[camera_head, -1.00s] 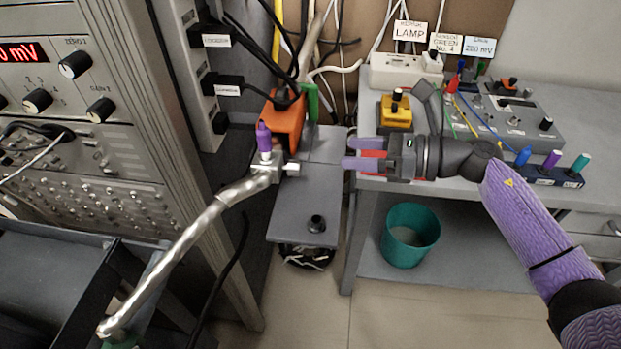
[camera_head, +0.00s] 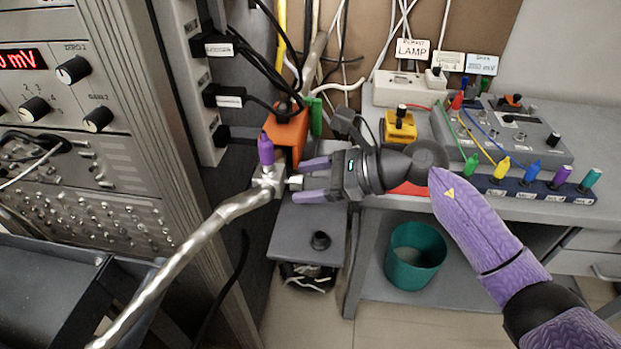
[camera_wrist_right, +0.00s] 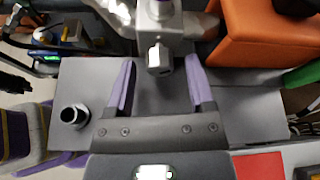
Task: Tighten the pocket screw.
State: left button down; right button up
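The pocket screw looks like a short pale, blocky knob (camera_head: 295,182) on the right side of a metal block (camera_head: 268,178) that has a purple cap (camera_head: 266,149) on top. In the right wrist view the screw (camera_wrist_right: 159,60) points toward my gripper, midway between the fingers. My right gripper (camera_head: 301,181) is open, its purple fingertips at either side of the screw's end. In the wrist view the fingers (camera_wrist_right: 160,72) show clear gaps to the screw on both sides. My left gripper is not in view.
A bent silver pipe (camera_head: 185,258) runs from the block to the lower left. An orange box (camera_head: 287,138) stands just behind. The instrument rack (camera_head: 75,150) is at left, a bench with colored plugs (camera_head: 531,172) at right.

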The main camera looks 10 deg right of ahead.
grip_shut()
jog(key=shift+w+m+g, duration=0.1)
jog(key=shift+m+g, duration=0.4)
jog(key=shift+m, duration=0.5)
jog(key=shift+w+m+g+y+b, duration=0.1)
jog(key=shift+m+g+y+b, duration=0.45)
jog(key=shift+m+g, duration=0.55)
jog(key=shift+m, duration=0.3)
jog(key=shift+o, duration=0.5)
grip_release()
jog(key=shift+d, duration=0.1)
jog(key=v, duration=1)
jog(key=shift+p, duration=0.45)
jog(key=shift+f, duration=0.2)
jog(key=shift+c, duration=0.2)
